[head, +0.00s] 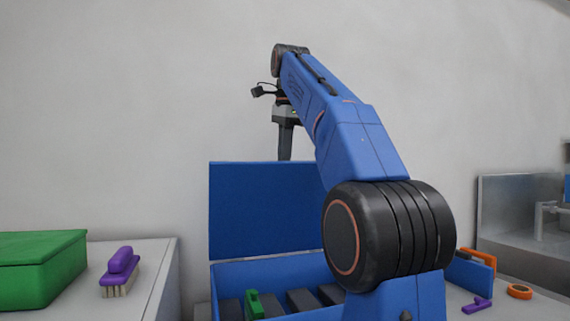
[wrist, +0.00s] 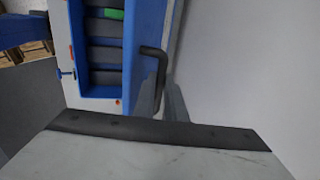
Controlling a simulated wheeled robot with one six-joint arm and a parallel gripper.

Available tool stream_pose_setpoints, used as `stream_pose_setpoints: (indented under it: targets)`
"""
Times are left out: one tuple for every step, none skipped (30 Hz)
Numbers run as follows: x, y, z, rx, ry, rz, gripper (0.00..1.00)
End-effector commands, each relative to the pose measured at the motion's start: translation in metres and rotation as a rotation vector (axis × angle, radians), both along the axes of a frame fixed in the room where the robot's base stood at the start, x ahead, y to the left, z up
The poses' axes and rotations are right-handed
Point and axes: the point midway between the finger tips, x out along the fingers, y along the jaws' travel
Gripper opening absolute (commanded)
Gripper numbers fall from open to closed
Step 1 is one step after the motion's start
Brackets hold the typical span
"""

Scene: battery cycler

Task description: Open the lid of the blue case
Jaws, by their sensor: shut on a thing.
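The blue case (head: 268,273) stands on the bench with its lid (head: 262,210) raised about upright. Its open inside shows dark blocks in a row and one green piece (head: 254,303). In the wrist view I look down into the case (wrist: 128,80), with the lid nearly edge-on beside a dark bent handle (wrist: 157,75). My gripper (head: 286,150) points down at the lid's top edge, and its fingertips are hidden behind the lid in the head view. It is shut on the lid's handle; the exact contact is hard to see.
A green box (head: 40,268) and a purple brush (head: 120,270) sit on the left bench. An orange ring (head: 519,291), a small purple item (head: 477,305) and an orange item (head: 478,257) lie at right. A pale wall stands close behind the lid.

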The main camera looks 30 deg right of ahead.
Motion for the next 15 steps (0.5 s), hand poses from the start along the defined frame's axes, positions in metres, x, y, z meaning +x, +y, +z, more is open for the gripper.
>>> stream_pose_setpoints:
  targets:
    - [0.0034, -0.0010, -0.0034, 0.002, 0.007, 0.000, 0.00]
    - [0.0035, -0.0011, -0.0034, 0.002, 0.007, 0.000, 0.00]
    - [0.0035, -0.0011, -0.0034, 0.002, 0.007, 0.000, 0.00]
    - [0.0035, -0.0011, -0.0034, 0.002, 0.007, 0.000, 0.00]
    - [0.0034, -0.0011, -0.0034, 0.002, 0.007, 0.000, 0.00]
    - [0.0034, -0.0011, -0.0034, 0.002, 0.008, 0.000, 0.00]
    - [0.0033, -0.0011, -0.0035, 0.002, 0.008, 0.000, 0.00]
    - [0.0033, -0.0011, -0.0035, 0.002, 0.008, 0.000, 0.00]
    - [0.0033, -0.0011, -0.0035, 0.002, 0.008, 0.000, 0.00]
    - [0.0032, -0.0010, -0.0035, 0.002, 0.008, 0.000, 0.00]
    - [0.0032, -0.0010, -0.0035, 0.002, 0.008, 0.000, 0.13]
    - [0.0032, -0.0010, -0.0034, 0.002, 0.008, 0.000, 0.23]
    - [0.0031, -0.0010, -0.0033, 0.002, 0.007, 0.000, 0.29]
    - [0.0029, -0.0009, -0.0030, 0.002, 0.007, 0.000, 0.29]
    - [0.0025, -0.0008, -0.0026, 0.002, 0.006, 0.000, 0.29]
